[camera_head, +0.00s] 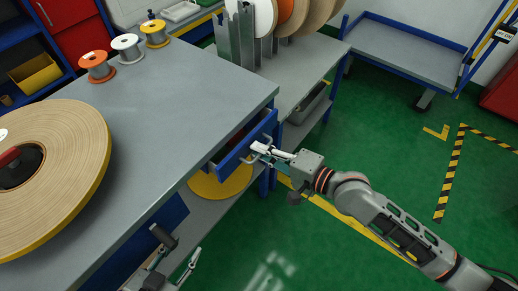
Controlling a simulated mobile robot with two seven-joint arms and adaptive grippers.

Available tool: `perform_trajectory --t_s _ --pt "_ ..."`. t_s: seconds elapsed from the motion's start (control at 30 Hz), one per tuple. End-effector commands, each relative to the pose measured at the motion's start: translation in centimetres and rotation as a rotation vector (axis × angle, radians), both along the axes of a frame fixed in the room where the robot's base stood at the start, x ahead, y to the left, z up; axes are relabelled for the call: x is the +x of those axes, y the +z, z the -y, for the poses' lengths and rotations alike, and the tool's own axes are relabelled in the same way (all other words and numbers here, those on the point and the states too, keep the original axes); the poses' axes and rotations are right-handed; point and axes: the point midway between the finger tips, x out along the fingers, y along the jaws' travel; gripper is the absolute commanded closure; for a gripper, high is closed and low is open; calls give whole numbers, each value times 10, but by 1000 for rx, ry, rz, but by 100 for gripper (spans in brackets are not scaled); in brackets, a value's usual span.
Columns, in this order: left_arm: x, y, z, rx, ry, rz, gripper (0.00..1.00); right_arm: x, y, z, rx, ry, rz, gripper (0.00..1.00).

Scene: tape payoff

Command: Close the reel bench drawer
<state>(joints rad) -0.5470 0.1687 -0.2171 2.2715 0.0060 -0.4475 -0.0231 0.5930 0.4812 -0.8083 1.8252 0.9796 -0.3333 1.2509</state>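The reel bench drawer (232,160) is blue and stands partly open, pulled out from under the grey bench top (205,88). A dark gap shows its inside behind the front panel. My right gripper (260,151) is at the drawer front, by its grey handle (268,139). Its light fingertips overlap the handle area, and I cannot tell whether they are closed on it or only touching. My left gripper (179,248) is at the bottom of the view, beside the bench's blue side. Its fingers are apart, with nothing between them.
A large tape reel (80,150) lies on the bench, with small orange, white and yellow spools (154,33) at the back. A yellow disc (222,182) lies on the lower shelf below the drawer. Green floor (400,130) is open to the right; a blue-edged cart (405,50) stands behind.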

Motion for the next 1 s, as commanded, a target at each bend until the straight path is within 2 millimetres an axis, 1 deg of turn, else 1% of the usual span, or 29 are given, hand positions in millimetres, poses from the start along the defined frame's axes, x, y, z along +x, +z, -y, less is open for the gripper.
perform_trajectory --t_s 0.13,0.17,0.2,0.43,0.57,0.7,0.8,1.0 --pt "0 1 1 -1 -1 2 63 0 1 0 0 0 1 88" --pt "0 1 1 -1 -1 2 63 0 1 0 0 0 1 96" --pt "0 1 1 -1 -1 2 63 0 1 0 0 0 1 100" --pt "1 2 1 -1 -1 4 63 2 2 -3 1 0 2 100" --pt "3 6 1 -1 0 12 63 14 4 -18 4 -2 3 100" --pt "4 6 0 2 1 11 63 24 3 -32 2 -1 2 100" --pt "3 4 -1 4 2 7 63 26 1 -35 1 -1 1 100" --pt "0 1 -1 3 3 1 63 26 1 -36 2 0 1 100"
